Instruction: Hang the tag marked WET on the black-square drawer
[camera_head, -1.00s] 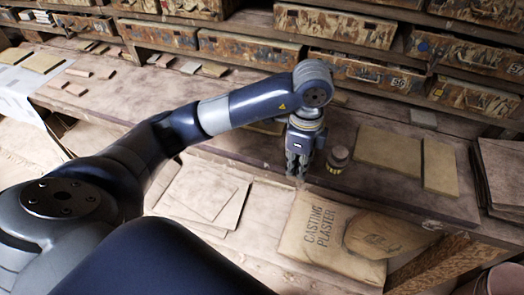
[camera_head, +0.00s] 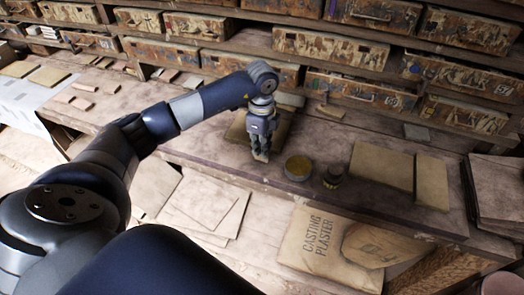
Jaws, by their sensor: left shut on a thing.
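My left gripper (camera_head: 261,156) points down over the bench, near its front edge. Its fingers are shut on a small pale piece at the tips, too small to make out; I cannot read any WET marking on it. My right gripper is not in view.
Tan boards (camera_head: 381,173) lie farther right. A casting plaster bag (camera_head: 318,245) lies below the bench front. Small tiles lie at left.

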